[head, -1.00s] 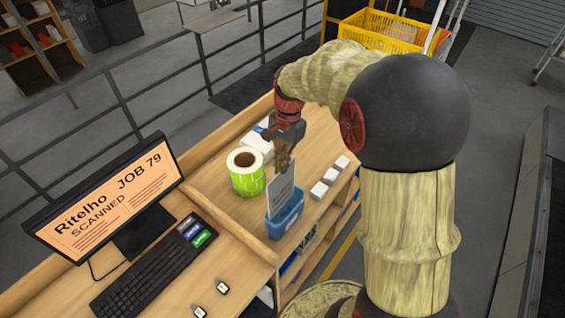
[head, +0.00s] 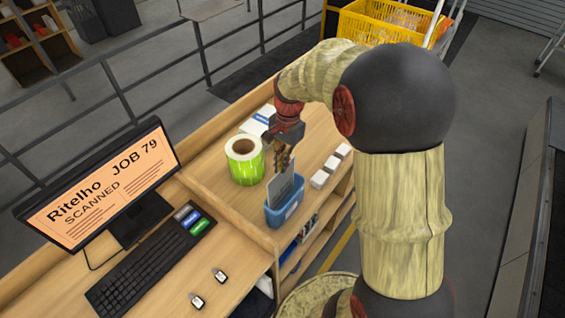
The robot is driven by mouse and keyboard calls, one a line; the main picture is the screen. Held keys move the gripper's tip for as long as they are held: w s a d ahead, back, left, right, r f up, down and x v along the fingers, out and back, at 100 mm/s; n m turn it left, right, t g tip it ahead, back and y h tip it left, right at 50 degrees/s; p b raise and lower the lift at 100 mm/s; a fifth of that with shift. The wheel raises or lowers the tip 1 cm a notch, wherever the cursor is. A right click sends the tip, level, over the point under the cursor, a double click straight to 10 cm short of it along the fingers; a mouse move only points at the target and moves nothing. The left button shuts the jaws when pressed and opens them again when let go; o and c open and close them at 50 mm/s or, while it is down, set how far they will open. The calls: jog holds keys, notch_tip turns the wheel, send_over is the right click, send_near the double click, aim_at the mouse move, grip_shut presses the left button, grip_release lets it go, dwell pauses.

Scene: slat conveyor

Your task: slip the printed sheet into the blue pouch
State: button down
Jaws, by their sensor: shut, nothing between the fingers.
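The blue pouch (head: 285,216) stands open at the top on the wooden counter, near its right edge. The printed sheet (head: 286,190) stands upright, slightly tilted, with its lower part hidden inside the pouch and its upper part above the rim. My gripper (head: 281,165) points down at the sheet's top edge, above the pouch. Its fingers are shut with nothing held. I cannot tell whether the fingertips touch the sheet.
A green label roll (head: 246,165) stands left of the pouch, with white boxes (head: 262,120) behind it. Small white blocks (head: 331,165) line the right edge. A monitor (head: 100,190) and keyboard (head: 150,262) are at the left. A yellow crate (head: 385,25) is behind.

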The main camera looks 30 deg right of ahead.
jog(key=shift+f, duration=0.25)
jog(key=c, duration=2.3)
grip_release()
jog(key=o, duration=0.3)
jog(key=shift+o, duration=0.2)
jog(key=shift+r, duration=0.1)
jog(key=shift+r+p, duration=2.9)
jog(key=shift+r, duration=1.05)
